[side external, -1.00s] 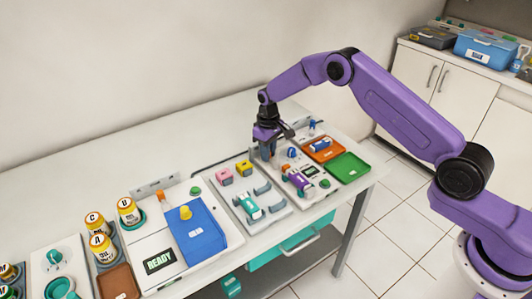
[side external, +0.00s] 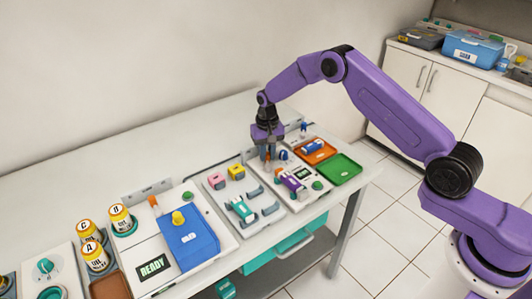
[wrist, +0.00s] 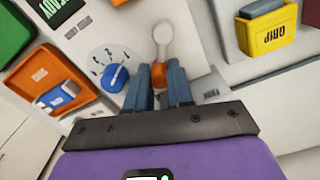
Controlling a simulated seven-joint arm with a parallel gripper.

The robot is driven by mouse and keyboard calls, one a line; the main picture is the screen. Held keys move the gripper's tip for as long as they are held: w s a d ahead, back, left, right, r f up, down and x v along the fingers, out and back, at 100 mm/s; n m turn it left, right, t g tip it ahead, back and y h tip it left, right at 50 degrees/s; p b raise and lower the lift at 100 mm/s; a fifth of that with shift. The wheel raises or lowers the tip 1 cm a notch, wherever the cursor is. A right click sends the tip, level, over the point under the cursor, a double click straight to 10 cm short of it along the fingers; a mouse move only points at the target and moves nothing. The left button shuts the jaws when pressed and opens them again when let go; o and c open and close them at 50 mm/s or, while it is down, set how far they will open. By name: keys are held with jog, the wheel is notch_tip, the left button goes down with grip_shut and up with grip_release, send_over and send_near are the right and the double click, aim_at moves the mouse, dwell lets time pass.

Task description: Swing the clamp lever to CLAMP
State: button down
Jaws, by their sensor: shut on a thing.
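The lever (wrist: 163,35) shows in the wrist view as a pale grey arm with a rounded end and an orange grip (wrist: 158,76). My gripper (wrist: 159,82) has its two blue-grey fingers shut on the orange grip. In the side view my gripper (side external: 268,156) points down at the back of the right-hand panel, with a little orange showing at its fingers. The rest of the lever is hidden there. No CLAMP label can be read in either view.
Beside the lever is a blue dial knob (wrist: 115,78). An orange tray (side external: 330,156) and a green tray (side external: 340,170) lie to the right. A purple device (side external: 292,182) is in front. A yellow block (wrist: 268,32) marked GRIP stands near the lever.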

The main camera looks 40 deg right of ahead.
dwell(0.4)
jog(key=c, duration=1)
grip_release()
notch_tip(320, 180, up, 18)
jog(key=shift+f, duration=0.25)
